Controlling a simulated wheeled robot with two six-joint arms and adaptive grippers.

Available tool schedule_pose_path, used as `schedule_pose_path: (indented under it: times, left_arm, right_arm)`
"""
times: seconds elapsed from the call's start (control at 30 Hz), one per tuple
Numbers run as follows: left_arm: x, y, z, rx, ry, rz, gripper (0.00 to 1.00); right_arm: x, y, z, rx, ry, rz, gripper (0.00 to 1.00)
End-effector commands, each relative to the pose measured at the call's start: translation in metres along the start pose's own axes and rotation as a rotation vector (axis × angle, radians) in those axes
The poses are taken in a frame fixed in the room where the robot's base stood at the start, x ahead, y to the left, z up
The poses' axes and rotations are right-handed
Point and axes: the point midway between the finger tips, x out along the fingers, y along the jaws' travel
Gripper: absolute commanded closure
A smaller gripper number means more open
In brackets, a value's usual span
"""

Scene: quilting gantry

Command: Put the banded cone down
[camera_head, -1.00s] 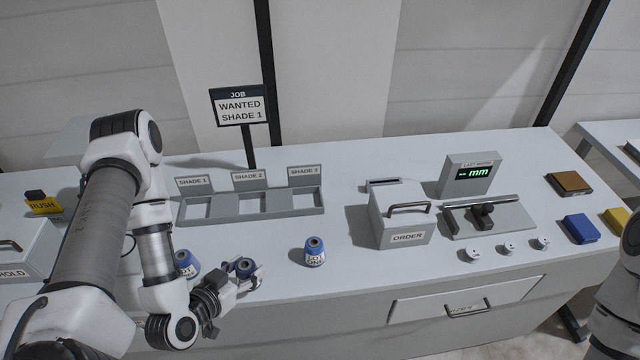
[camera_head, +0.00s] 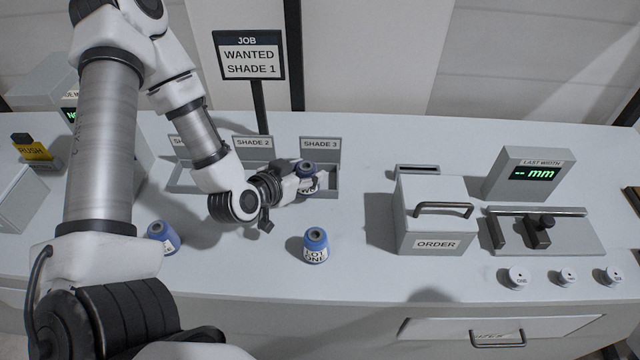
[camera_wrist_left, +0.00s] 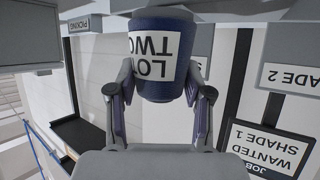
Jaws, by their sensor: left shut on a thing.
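My left gripper (camera_head: 294,187) is shut on a blue cone with a white label (camera_head: 307,184), at the Shade 3 compartment of the grey rack (camera_head: 332,185). In the left wrist view the cone (camera_wrist_left: 162,55) sits between both fingers, and its label reads LOT TWO upside down. I cannot tell whether the cone touches the rack floor. Another blue cone, labelled LOT ONE (camera_head: 315,246), stands upright on the table in front of the rack. A third blue cone (camera_head: 162,238) stands at the left, partly behind my arm. My right gripper is out of view.
The JOB sign (camera_head: 248,56) behind the rack reads WANTED SHADE 1. My left arm hides much of the Shade 1 and Shade 2 compartments. The ORDER box (camera_head: 436,220), the width gauge (camera_head: 540,230) and several small white discs (camera_head: 518,277) are at the right.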

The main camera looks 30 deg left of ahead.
Motion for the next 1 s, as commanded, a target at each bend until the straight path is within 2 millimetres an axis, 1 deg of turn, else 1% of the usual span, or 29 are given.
schedule_pose_path:
  times: [0.03, 0.07, 0.1, 0.2, 0.37, 0.5, 0.6, 0.83, 0.93, 0.97, 1.0]
  left_arm:
    - [0.011, -0.001, 0.005, -0.001, 0.009, 0.0, 0.94]
    - [0.014, -0.001, -0.007, 0.006, 0.002, 0.001, 0.94]
    - [0.021, -0.002, -0.012, 0.007, 0.001, 0.001, 0.94]
    - [0.036, -0.004, -0.017, 0.003, 0.0, 0.0, 0.94]
    - [0.052, -0.005, -0.022, 0.003, 0.0, 0.001, 0.94]
    - [0.063, -0.005, 0.001, 0.002, -0.007, 0.001, 0.94]
    - [0.068, -0.005, 0.01, 0.0, -0.003, 0.001, 0.94]
    - [0.069, -0.005, 0.011, -0.001, 0.0, 0.001, 0.94]
    - [0.071, -0.005, 0.015, -0.001, 0.0, 0.001, 0.94]
    - [0.07, -0.005, 0.014, -0.001, -0.001, 0.001, 0.39]
    - [0.07, -0.005, 0.013, -0.001, -0.001, 0.001, 0.25]
  right_arm:
    - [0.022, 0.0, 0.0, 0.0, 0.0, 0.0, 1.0]
    - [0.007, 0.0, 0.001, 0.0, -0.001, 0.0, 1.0]
    - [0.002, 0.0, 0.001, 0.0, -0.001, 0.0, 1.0]
    - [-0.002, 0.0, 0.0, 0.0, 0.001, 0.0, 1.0]
    - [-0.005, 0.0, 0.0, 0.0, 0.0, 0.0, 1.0]
    - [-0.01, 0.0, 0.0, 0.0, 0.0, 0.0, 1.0]
    - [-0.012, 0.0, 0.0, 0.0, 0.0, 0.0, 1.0]
    - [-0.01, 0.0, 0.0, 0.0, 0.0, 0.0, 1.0]
    - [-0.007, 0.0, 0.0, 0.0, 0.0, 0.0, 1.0]
    - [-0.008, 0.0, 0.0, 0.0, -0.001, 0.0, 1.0]
    - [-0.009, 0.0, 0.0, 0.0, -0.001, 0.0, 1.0]
